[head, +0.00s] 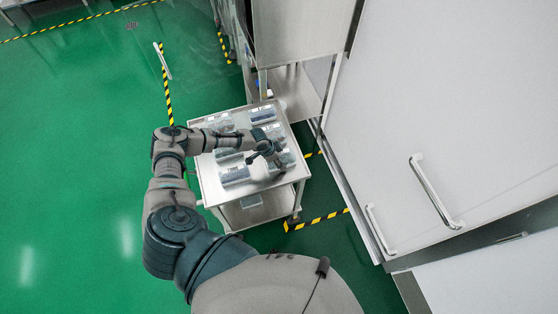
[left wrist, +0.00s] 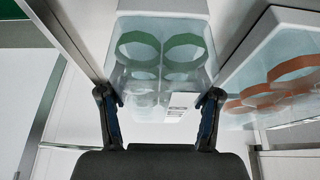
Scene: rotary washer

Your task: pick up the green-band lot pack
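The green-band lot pack (left wrist: 160,25) is a clear, pale bluish pack with green rings inside, in the upper middle of the left wrist view. My left gripper (left wrist: 160,97) is open, with one finger at each side of the pack's near end. I cannot tell whether the fingers touch it. In the head view my left gripper (head: 268,154) is over the right part of the steel cart's top (head: 208,188), among the packs. Band colours are too small to tell there. My right gripper is not in view.
A pack with orange rings (left wrist: 285,85) is close on the right in the left wrist view. Several packs, such as a near one (head: 235,176), lie on the cart. A large white cabinet with handles (head: 437,192) stands to the right. Green floor is clear at left.

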